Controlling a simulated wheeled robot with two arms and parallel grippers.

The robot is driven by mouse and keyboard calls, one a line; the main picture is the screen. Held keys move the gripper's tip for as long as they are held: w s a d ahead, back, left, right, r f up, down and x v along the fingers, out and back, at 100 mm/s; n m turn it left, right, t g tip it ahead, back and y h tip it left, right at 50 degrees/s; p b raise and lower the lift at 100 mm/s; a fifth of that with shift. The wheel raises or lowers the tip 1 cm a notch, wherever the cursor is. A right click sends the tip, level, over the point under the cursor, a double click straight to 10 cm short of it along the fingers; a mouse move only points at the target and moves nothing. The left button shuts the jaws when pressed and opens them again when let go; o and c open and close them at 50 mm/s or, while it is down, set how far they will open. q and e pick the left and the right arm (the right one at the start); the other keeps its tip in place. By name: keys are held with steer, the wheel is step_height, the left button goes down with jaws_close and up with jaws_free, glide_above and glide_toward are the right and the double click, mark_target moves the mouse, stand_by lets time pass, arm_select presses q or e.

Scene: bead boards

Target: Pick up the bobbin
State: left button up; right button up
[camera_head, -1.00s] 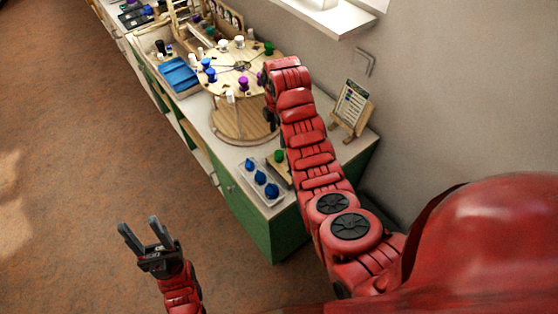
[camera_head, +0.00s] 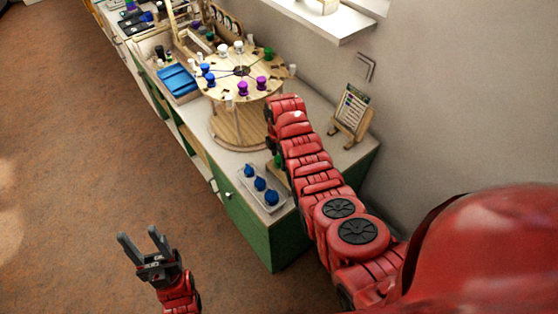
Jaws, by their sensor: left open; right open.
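Several bobbins stand around a round wooden turntable (camera_head: 225,88): two purple ones at the front (camera_head: 243,88) (camera_head: 261,83), blue ones (camera_head: 208,79) at the left, white ones (camera_head: 222,49) at the back and a green one (camera_head: 268,53) at the back right. Which bobbin is meant, I cannot tell. My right arm reaches to the turntable's front right edge. My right gripper (camera_head: 268,118) is mostly hidden by the arm, with only a dark sliver showing; no bobbin shows in it. My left gripper (camera_head: 138,235) is open and empty over the floor, away from the counter.
A pale tray (camera_head: 240,176) with blue bobbins (camera_head: 260,184) lies at the counter's near end. A blue box (camera_head: 177,82) stands left of the turntable. A small stand with a card (camera_head: 352,112) is at the right by the wall. The floor at left is clear.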

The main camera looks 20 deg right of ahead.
steer(key=shift+f, duration=0.35)
jaws_close()
steer(key=shift+r, duration=0.1)
stand_by(0.3)
